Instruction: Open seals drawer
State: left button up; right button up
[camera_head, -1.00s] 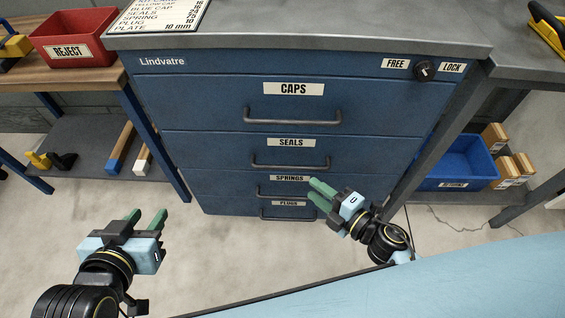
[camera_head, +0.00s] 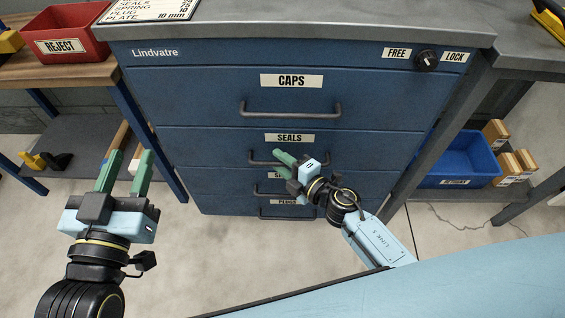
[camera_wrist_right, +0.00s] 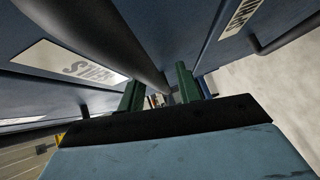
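The blue cabinet (camera_head: 350,85) has a seals drawer (camera_head: 215,145) marked by a white SEALS label (camera_head: 289,138). The drawer is shut, flush with the front. Its dark bar handle (camera_head: 258,156) is partly hidden behind my right gripper (camera_head: 268,166). The right gripper is open, its green fingers at the handle. In the right wrist view the handle (camera_wrist_right: 137,45) runs down towards the gap between the fingers; I cannot tell whether it lies fully between them. The label also shows there (camera_wrist_right: 70,64). My left gripper (camera_head: 126,168) is open and empty, left of the cabinet.
The caps drawer (camera_head: 200,97) above and the plugs drawer (camera_head: 225,201) at the bottom are shut. A knob (camera_head: 427,60) sits between FREE and LOCK labels. A red reject bin (camera_head: 90,22) stands on the left bench; a blue bin (camera_head: 470,150) is at the right.

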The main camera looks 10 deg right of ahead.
grip_shut()
